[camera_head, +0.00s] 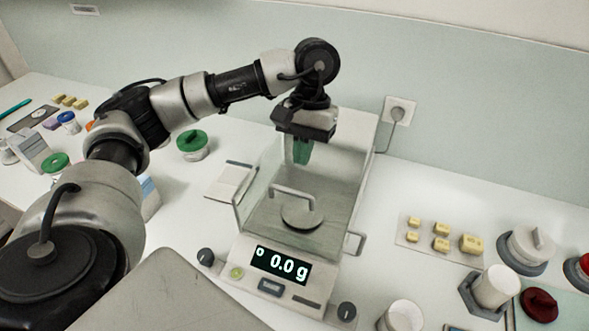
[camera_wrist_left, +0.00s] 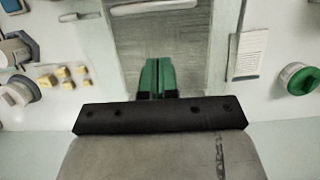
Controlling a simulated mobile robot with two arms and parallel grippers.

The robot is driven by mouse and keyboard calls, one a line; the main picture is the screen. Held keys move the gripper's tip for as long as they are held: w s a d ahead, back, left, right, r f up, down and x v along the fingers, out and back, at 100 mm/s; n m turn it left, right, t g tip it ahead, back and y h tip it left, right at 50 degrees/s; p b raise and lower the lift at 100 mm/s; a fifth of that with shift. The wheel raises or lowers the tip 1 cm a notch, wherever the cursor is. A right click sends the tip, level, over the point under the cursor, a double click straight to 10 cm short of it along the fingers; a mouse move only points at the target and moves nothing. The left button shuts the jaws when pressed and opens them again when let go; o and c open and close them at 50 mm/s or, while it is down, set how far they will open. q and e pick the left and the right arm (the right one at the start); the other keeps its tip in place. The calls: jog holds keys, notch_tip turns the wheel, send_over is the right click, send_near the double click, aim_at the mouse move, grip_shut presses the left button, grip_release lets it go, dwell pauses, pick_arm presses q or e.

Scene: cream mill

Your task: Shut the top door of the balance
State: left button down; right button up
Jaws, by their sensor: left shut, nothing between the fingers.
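The balance (camera_head: 280,270) stands on the white bench, its display reading 0.0 g. It has a clear-walled weighing chamber (camera_head: 258,185) with a round pan (camera_head: 302,217) inside. A pale bar handle (camera_head: 293,191) shows across the front part of the chamber; a pale bar (camera_wrist_left: 155,7) also shows at the top of the left wrist view. The clear top door is hard to make out, and I cannot tell how far it stands open. My left gripper (camera_head: 301,152) points down over the rear of the chamber, its green fingers (camera_wrist_left: 157,77) together and empty. My right gripper is not in view.
A flat white card (camera_head: 229,181) and a green-lidded jar (camera_head: 192,144) lie left of the balance. Yellow weights (camera_head: 441,244), a white cup in a dark holder (camera_head: 493,288) and lidded pots (camera_head: 526,250) stand to the right. A wall socket (camera_head: 398,111) with a cable is behind.

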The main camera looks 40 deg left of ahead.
aim_at(289, 191)
pick_arm(q)
jog(key=s+p, duration=0.1)
jog(key=s+f+p, duration=0.1)
jog(key=s, duration=0.1)
jog(key=shift+d, duration=0.2)
jog(key=shift+s+d+f, duration=0.1)
jog(key=shift+s+f, duration=0.1)
jog(key=shift+s, duration=0.3)
jog(key=shift+f, duration=0.1)
jog(key=shift+s+d+f+b, duration=0.1)
jog(key=shift+s+d+b, duration=0.1)
jog(key=shift+s+b, duration=0.4)
jog(key=shift+s+d+f+b, duration=0.1)
jog(key=shift+s+d+b, duration=0.05)
jog(key=shift+s+b, duration=0.45)
jog(key=shift+s, duration=0.1)
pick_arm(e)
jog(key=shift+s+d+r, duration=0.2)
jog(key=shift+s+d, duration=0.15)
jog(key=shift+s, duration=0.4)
pick_arm(q)
jog(key=shift+d, duration=0.1)
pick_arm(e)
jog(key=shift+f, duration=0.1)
